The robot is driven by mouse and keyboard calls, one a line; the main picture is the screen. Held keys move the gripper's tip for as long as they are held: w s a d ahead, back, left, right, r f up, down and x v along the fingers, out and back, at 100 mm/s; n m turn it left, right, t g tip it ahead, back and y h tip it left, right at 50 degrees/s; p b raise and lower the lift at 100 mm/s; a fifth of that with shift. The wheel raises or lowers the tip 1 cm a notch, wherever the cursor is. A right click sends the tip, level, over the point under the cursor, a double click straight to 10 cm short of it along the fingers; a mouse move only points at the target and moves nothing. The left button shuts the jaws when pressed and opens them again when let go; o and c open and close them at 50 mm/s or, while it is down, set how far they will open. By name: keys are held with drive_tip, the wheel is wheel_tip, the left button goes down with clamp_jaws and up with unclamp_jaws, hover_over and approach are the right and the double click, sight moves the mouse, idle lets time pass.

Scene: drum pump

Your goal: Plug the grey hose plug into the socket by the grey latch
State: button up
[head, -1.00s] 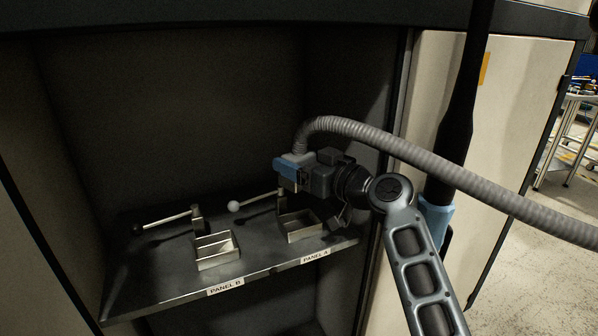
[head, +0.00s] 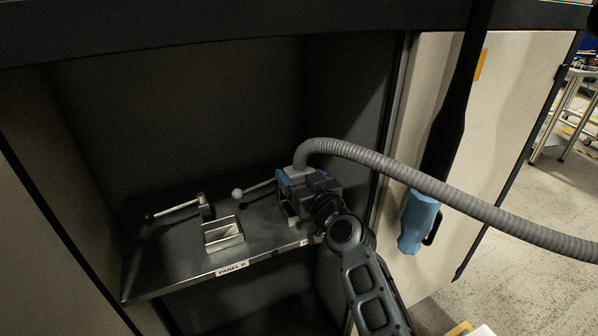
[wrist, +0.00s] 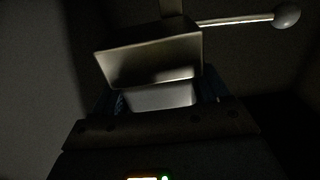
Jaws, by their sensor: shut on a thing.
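The grey plug (head: 298,172) sits at the end of the ribbed grey hose (head: 420,180). My gripper (head: 290,186), with blue fingers, is shut on it. In the wrist view the plug (wrist: 160,97) shows pale between the fingers (wrist: 160,100). The panel A socket (head: 287,214), an open metal box, is largely hidden behind my gripper in the head view. In the wrist view the socket (wrist: 150,60) appears just beyond the plug. Whether they touch, I cannot tell. The grey latch's ball (head: 237,193) is on a lever left of this socket; it also shows in the wrist view (wrist: 286,16).
The panel B socket (head: 222,234) is open and empty, with a black-knobbed latch (head: 149,218) to its left. Both sockets stand on a metal shelf (head: 165,275) inside a dark cabinet. The hose trails off to the right.

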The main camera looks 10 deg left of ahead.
drive_tip(key=shift+f+b, duration=2.8)
drive_tip(key=shift+b, duration=0.1)
drive_tip(key=o, duration=1.2)
drive_tip(key=shift+o, duration=0.2)
drive_tip(key=shift+s, duration=0.1)
